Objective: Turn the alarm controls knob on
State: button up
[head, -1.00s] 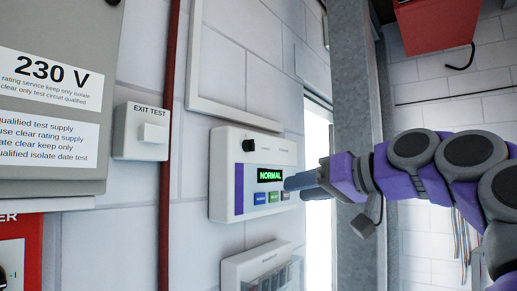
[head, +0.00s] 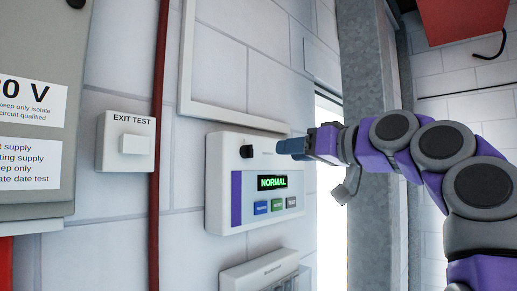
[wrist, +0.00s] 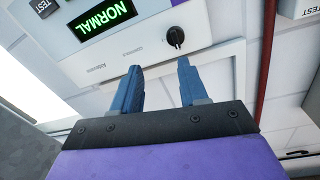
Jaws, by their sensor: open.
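The alarm panel (head: 218,185) is a white wall box with a purple stripe and a green "NORMAL" display (head: 272,182). Its black knob (head: 247,151) sits at the upper left of the panel face. In the wrist view the knob (wrist: 175,37) shows beyond the fingertips, nearer the right finger's side. My gripper (head: 282,147) is at the panel's upper right in the head view, to the right of the knob. In the wrist view my gripper (wrist: 160,65) has its two blue fingers apart with nothing between them. The fingers appear short of the knob, not around it.
Coloured buttons (head: 276,205) sit below the display. An "EXIT TEST" box (head: 125,142) and a red pipe (head: 160,100) are to the left. Another white box (head: 262,272) is below the panel. A grey column (head: 370,80) stands to the right.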

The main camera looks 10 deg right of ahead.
aim_at(252, 151)
jog(key=w+a, duration=0.1)
jog(key=a, duration=0.1)
jog(key=w+a+p, duration=0.1)
jog(key=w+a, duration=0.1)
jog(key=a, duration=0.1)
jog(key=w+a+p, duration=0.1)
jog(key=w+a, duration=0.1)
jog(key=a, duration=0.1)
jog(key=shift+w+a+r, duration=0.15)
jog(key=shift+a+r, duration=0.05)
jog(key=shift+r, duration=0.15)
jog(key=shift+s+a+r, duration=0.1)
jog(key=shift+s+a, duration=0.15)
jog(key=w+d, duration=0.2)
jog(key=d, duration=0.1)
jog(key=shift+f, duration=0.35)
jog(key=shift+a, duration=0.95)
jog(key=shift+c, duration=1.4)
jog(key=shift+d, duration=0.25)
jog(key=c, duration=0.5)
